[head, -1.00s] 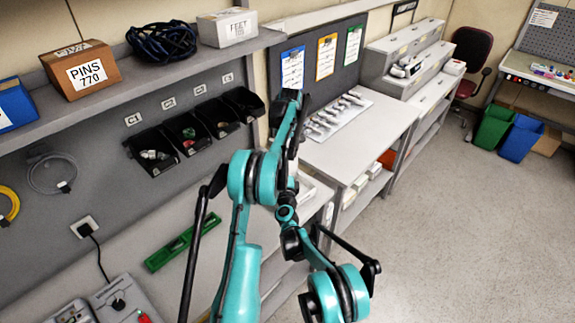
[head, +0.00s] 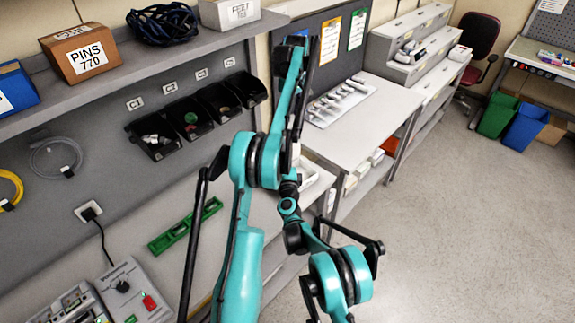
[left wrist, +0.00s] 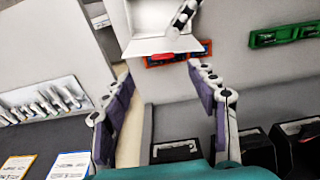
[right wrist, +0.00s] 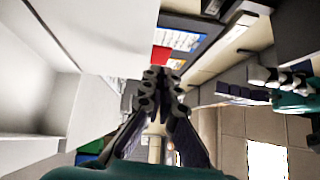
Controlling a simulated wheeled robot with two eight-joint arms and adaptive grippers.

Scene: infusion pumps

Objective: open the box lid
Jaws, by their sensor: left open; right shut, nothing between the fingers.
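A white box (left wrist: 160,45) is at the top of the left wrist view, with a flat pale panel and an inner face visible. Its white walls and a hollow (right wrist: 35,95) fill the left of the right wrist view. I cannot tell lid from wall for certain. My left gripper (left wrist: 160,72) is open and empty, its fingertips just short of the box in that view. My right gripper (right wrist: 162,82) is shut and empty beside the box's white panel; its tip also shows over the box in the left wrist view (left wrist: 182,18). In the head view my arm mostly hides the box.
Black bins (head: 190,122) hang on the wall panel at the left. A side bench (head: 365,120) with a tool rack stands beyond my arm. The floor at right is clear.

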